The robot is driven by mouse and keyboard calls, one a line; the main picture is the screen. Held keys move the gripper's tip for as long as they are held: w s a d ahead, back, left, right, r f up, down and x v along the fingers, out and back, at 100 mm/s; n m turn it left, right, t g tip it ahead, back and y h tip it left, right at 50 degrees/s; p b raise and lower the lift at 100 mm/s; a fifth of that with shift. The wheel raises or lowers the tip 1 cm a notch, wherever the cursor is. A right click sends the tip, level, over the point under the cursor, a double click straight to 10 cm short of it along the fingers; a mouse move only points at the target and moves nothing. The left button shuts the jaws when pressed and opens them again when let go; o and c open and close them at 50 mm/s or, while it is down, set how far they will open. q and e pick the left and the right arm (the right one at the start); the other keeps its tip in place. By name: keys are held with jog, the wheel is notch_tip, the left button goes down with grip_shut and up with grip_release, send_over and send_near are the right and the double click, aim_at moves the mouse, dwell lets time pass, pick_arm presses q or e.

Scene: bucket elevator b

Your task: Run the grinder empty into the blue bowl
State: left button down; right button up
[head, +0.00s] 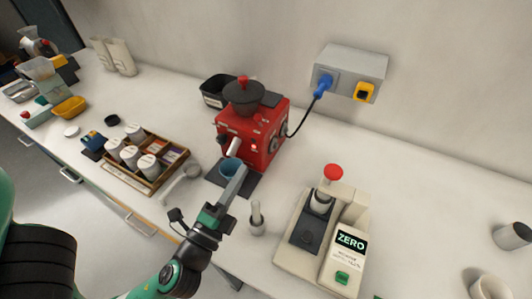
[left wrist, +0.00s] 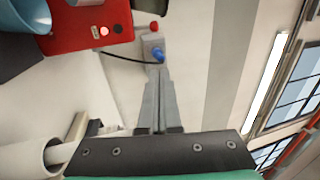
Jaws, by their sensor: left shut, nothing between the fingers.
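The red grinder (head: 262,135) stands on the counter with a dark hopper (head: 243,97) on top and a pale spout at its front. A small light shows on its front, and its red body also shows in the left wrist view (left wrist: 85,38). The blue bowl (head: 228,166) stands on a dark mat below the spout, partly hidden by my fingers; a blue rounded edge shows in the left wrist view (left wrist: 25,18). My left gripper (head: 240,173) is shut and empty, in front of the grinder beside the bowl. My right gripper is out of view. The bowl's contents are hidden.
A cable runs from the grinder to a blue plug (head: 323,85) in the grey wall box (head: 350,72). A wooden tray (head: 148,165) of jars is at left. A small brush-like tool (head: 256,219) stands near my gripper.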

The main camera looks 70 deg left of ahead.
pick_arm(q)
jog(key=shift+f, duration=0.3)
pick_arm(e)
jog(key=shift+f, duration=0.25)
pick_arm(q)
jog(key=p, duration=0.7)
send_near(259, 122)
jog(key=w+a+r, duration=0.2)
jog(key=w+a, duration=0.1)
jog(key=w, duration=0.3)
jog(key=shift+s+a, duration=0.1)
jog(key=shift+s, duration=0.1)
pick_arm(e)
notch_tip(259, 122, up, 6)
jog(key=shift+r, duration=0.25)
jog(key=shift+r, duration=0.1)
